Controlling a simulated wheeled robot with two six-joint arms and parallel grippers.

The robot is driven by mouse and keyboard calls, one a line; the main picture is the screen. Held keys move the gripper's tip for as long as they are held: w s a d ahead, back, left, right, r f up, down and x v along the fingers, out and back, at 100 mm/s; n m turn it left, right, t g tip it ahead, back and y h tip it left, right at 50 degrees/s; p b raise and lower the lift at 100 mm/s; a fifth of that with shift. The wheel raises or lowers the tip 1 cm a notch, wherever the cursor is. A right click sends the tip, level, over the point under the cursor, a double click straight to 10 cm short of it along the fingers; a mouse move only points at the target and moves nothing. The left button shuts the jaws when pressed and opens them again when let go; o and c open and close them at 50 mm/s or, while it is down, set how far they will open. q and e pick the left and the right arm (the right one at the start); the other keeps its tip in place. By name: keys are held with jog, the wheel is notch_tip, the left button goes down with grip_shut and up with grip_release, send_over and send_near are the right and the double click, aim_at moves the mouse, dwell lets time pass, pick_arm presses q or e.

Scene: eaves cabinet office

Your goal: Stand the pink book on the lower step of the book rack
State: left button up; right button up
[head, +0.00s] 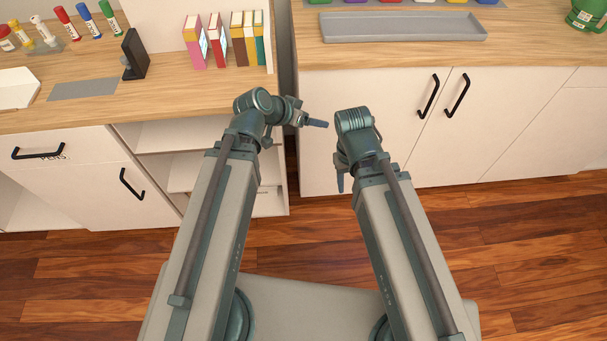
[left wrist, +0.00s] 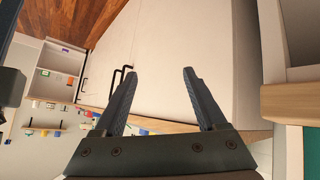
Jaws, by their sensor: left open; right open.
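A pink book (head: 195,44) stands upright on the left wooden counter, beside a red book (head: 217,42). I cannot make out a stepped book rack with certainty. My left gripper (head: 317,123) is in front of the counters, below and to the right of the books, apart from them. In the left wrist view its two fingers (left wrist: 155,92) are spread with nothing between them. My right gripper (head: 341,180) hangs in front of the right cabinet and is open, with nothing seen in it.
Brown, yellow and teal books (head: 249,40) stand right of the red one. A black stand (head: 135,54) and several markers (head: 88,20) are further left. A grey tray (head: 400,27) lies on the right counter. White cabinets with black handles (head: 428,96) front the counters.

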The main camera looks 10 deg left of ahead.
pick_arm(q)
jog(key=s+f+n+g+y, duration=0.1)
jog(key=s+f+g+y, duration=0.2)
jog(key=s, duration=0.4)
jog(key=s+f+n+g+y, duration=0.1)
jog(key=s+f+g+y, duration=0.2)
jog(key=s, duration=0.4)
jog(key=shift+s+f+g+y, duration=0.35)
jog(key=shift+g+y, duration=0.25)
jog(key=shift+y, duration=0.3)
jog(key=shift+w, duration=0.1)
